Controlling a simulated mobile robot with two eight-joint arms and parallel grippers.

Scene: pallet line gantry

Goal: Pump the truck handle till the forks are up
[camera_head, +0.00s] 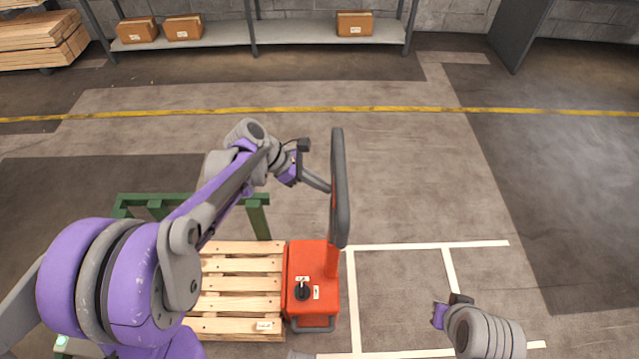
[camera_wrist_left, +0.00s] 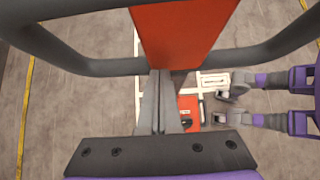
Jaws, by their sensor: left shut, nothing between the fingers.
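The red pallet truck (camera_head: 313,270) stands at the right end of a wooden pallet (camera_head: 240,262). Its handle rises from the red body to a dark grey loop (camera_head: 340,190), seen nearly edge-on. The handle's red shaft (camera_wrist_left: 185,30) and grey bar (camera_wrist_left: 90,67) fill the top of the left wrist view. My left gripper (camera_head: 327,188) is shut and empty, its fingertips at the loop's left side; contact is unclear. Its closed fingers (camera_wrist_left: 160,100) reach towards the bar. My right gripper (camera_head: 440,314) is low on the right, apart from the truck; its fingers cannot be made out. The forks are hidden.
A green frame (camera_head: 258,215) stands behind the pallet. White floor lines (camera_head: 430,246) mark bays right of the truck. A grey shelf (camera_head: 290,33) with cardboard boxes and stacked timber (camera_head: 40,40) stand at the back. The floor beyond the yellow line (camera_head: 400,109) is mostly clear.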

